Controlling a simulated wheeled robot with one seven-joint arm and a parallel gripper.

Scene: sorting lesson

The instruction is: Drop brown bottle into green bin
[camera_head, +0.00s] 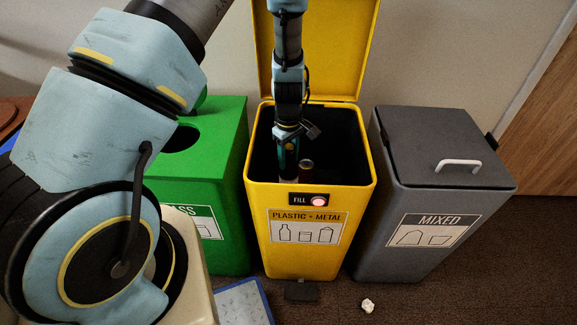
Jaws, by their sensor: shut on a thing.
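My gripper (289,161) points down inside the open yellow bin (310,245). Its fingertips are in dark shadow behind the bin's front rim. A small reddish-brown cylinder, seemingly the brown bottle (306,167), shows right against the gripper on its right side. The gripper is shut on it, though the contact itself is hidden. The lower part of the bottle is hidden too. The green bin (228,150) stands just left of the yellow bin, with a round dark hole in its top, partly covered by my arm.
The yellow bin's lid (345,45) stands raised behind it. A grey bin (425,210) marked MIXED, with a closed lid, stands to the right. A crumpled white scrap (367,305) and a blue-edged panel (243,303) lie on the floor in front.

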